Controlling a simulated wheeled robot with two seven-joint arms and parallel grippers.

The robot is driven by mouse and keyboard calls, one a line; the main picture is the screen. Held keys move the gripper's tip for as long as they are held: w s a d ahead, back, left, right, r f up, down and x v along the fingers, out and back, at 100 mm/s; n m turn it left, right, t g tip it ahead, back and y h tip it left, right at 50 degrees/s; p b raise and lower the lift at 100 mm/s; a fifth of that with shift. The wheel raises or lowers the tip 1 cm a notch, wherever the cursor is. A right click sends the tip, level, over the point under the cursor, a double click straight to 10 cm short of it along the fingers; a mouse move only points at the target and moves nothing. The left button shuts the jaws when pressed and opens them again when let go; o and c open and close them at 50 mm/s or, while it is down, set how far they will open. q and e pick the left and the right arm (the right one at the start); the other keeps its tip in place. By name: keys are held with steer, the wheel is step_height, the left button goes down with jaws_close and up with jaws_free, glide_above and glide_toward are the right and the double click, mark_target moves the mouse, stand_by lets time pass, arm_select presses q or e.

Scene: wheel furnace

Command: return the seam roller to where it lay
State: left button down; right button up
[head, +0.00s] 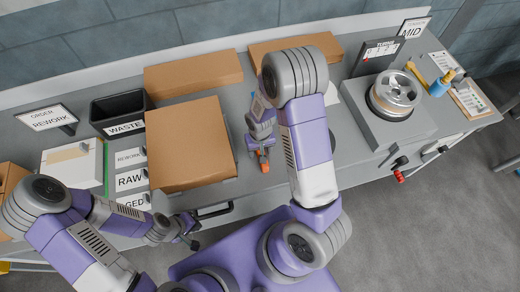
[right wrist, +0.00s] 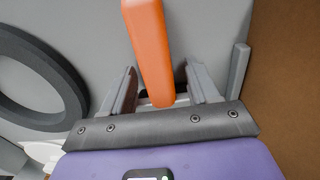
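An orange handle, which I take to be the seam roller's (right wrist: 150,50), lies between the two fingers of my right gripper (right wrist: 163,85) in the right wrist view. Gaps show on both sides of it, so the fingers look open around it. In the head view the orange part (head: 264,164) shows just below my right gripper (head: 262,150), over the grey bench right of the large cardboard box. The roller's head cannot be made out. My left gripper (head: 191,232) is empty near the bench's front edge, its fingers apart.
The large cardboard box (head: 188,143) stands close beside my right gripper. A dark ring (right wrist: 25,85) lies on the other side. A black waste bin (head: 120,108), label cards (head: 130,180) and a grey machine with a metal wheel (head: 396,92) also stand on the bench (head: 228,92).

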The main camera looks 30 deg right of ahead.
steer(key=r+p, duration=0.4)
steer(key=r, duration=0.1)
steer(key=r+p, duration=0.2)
steer(key=shift+d+r, duration=0.3)
arm_select(q)
step_height(320, 180, up, 6)
steer(key=shift+f, duration=0.1)
steer(key=shift+s, duration=0.1)
arm_select(e)
steer(key=shift+s+f, duration=0.1)
